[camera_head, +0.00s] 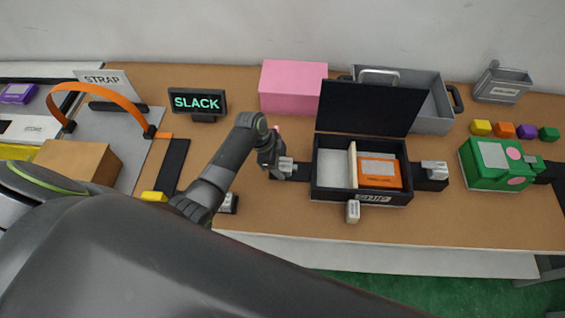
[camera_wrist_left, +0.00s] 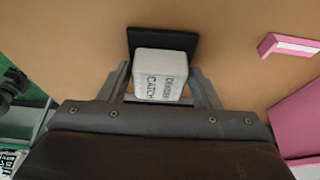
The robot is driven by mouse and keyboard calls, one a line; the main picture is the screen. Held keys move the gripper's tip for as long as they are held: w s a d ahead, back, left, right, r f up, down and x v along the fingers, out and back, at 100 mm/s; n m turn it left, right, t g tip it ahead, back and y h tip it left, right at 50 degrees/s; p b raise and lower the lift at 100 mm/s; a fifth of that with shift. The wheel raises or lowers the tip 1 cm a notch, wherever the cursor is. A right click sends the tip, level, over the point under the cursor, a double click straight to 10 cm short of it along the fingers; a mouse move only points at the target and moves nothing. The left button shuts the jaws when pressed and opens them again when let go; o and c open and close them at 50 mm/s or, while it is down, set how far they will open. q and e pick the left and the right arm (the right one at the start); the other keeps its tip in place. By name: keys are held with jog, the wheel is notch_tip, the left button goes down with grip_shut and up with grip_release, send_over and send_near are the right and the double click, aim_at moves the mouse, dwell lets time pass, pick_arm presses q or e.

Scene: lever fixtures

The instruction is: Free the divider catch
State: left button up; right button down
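The divider catch is a pale block (camera_wrist_left: 160,75) lettered "Divider CATCH" on a black plate (camera_wrist_left: 180,42) in the left wrist view. In the head view it shows as a light block (camera_head: 286,164) at the left side of a black box (camera_head: 318,190). My left gripper (camera_wrist_left: 162,82) is open, with its two fingers on either side of the block and small gaps visible. In the head view the left gripper (camera_head: 270,157) is right beside the catch. A cream divider (camera_head: 352,165) stands upright inside the open box. My right gripper is not in view.
An orange item (camera_head: 380,172) lies right of the divider. The box's dark lid (camera_head: 370,107) stands raised behind. Another light block (camera_head: 434,170) is at its right side, and a small one (camera_head: 353,211) in front. A pink box (camera_head: 292,87) and a "SLACK" sign (camera_head: 197,102) stand farther back.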

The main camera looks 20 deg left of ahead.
pick_arm(q)
jog(key=shift+o, duration=1)
jog(key=shift+r, duration=0.1)
jog(key=b+v, duration=0.2)
jog(key=v, duration=1.5)
jog(key=shift+a, duration=0.2)
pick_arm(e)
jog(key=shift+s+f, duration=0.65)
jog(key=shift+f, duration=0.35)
pick_arm(q)
jog(key=shift+s, duration=0.2)
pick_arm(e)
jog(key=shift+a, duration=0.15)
